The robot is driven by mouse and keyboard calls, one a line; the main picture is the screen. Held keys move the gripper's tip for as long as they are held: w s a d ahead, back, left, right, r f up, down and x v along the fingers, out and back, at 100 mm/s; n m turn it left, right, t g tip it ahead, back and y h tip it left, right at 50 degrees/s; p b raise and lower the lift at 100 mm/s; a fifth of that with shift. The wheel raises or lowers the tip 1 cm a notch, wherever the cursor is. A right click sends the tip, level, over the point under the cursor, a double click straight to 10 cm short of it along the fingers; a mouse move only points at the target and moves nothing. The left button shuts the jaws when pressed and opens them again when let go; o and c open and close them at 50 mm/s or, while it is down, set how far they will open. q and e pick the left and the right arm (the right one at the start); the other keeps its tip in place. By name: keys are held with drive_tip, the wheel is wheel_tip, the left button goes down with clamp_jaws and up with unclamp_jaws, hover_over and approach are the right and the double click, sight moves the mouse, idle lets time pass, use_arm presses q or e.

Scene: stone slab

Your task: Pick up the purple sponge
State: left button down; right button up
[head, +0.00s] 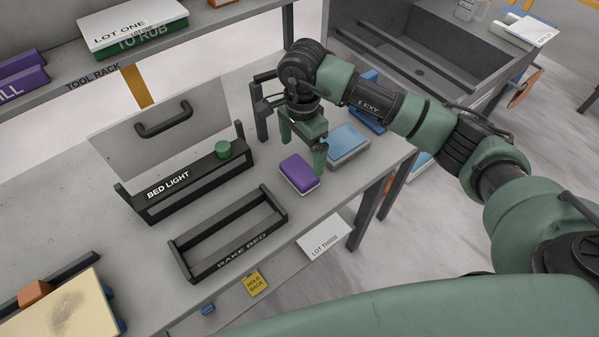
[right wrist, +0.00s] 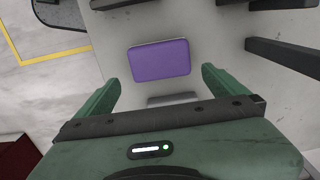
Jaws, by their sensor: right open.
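My right gripper (head: 302,150) is above the slab at the sponge, fingers pointing down and apart. One finger overlaps the sponge's right side in the head view. No contact with the sponge can be made out. My left gripper is not in view.
The blue block (head: 347,142) stands close to the right of my right gripper.

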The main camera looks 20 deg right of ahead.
sight(299, 169)
drive_tip(key=f+p, duration=0.1)
drive_tip(key=f, duration=0.1)
drive_tip(key=f+p, duration=0.1)
drive_tip(key=f, duration=0.1)
drive_tip(key=f+p, duration=0.1)
drive_tip(key=f, duration=0.1)
drive_tip(key=shift+s+a+f, duration=0.1)
drive_tip(key=shift+a+f, duration=0.1)
drive_tip(key=shift+a, duration=0.1)
drive_tip(key=shift+f, duration=0.5)
drive_tip(key=c, duration=1.1)
